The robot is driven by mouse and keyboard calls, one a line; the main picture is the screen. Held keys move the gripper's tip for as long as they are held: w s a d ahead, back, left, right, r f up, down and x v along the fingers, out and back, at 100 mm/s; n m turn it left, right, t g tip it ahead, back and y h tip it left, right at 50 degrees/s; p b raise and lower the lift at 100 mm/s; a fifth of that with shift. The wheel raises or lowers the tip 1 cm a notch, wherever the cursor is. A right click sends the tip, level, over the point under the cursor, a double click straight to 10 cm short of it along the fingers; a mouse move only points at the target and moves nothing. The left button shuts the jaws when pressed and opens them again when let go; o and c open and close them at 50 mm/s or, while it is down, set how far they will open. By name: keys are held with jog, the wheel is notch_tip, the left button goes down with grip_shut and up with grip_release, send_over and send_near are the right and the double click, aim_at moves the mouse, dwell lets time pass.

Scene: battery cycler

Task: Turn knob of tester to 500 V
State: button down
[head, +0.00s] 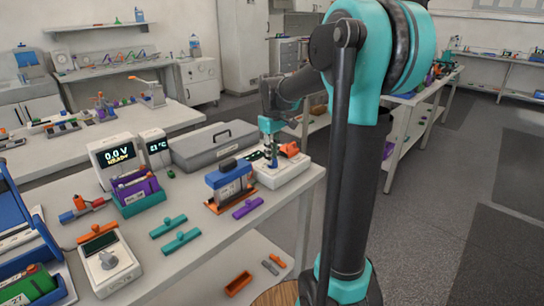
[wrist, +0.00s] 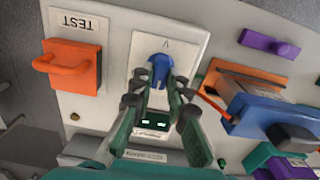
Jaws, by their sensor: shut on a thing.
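The tester (head: 280,177) is a white box near the table's right end, with an orange lever beside my gripper (head: 270,152). In the wrist view the tester's panel (wrist: 197,32) carries a blue knob (wrist: 159,66), an orange handle (wrist: 72,66) by a TEST label, and a small dark display (wrist: 154,123) with two green marks. My gripper (wrist: 160,84) is shut on the blue knob, one finger at each side. The fingers hide part of the knob and its lower dial, so I cannot read its setting.
A blue and orange battery fixture (head: 230,182) stands left of the tester. A grey case (head: 213,147) lies behind it. Purple (head: 248,207) and teal (head: 168,227) bars lie on the table. A meter reading 0.0 V (head: 118,158) stands farther left. The floor at right is clear.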

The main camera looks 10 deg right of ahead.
aim_at(273, 158)
jog(key=m, duration=0.6)
jog(key=shift+m, duration=0.3)
jog(key=m, duration=0.5)
jog(key=shift+d, duration=0.1)
jog(key=shift+m, duration=0.4)
jog(key=c, duration=1.5)
grip_release()
jog(key=shift+r, duration=0.1)
notch_tip(273, 158, up, 12)
jog(key=shift+f, duration=0.1)
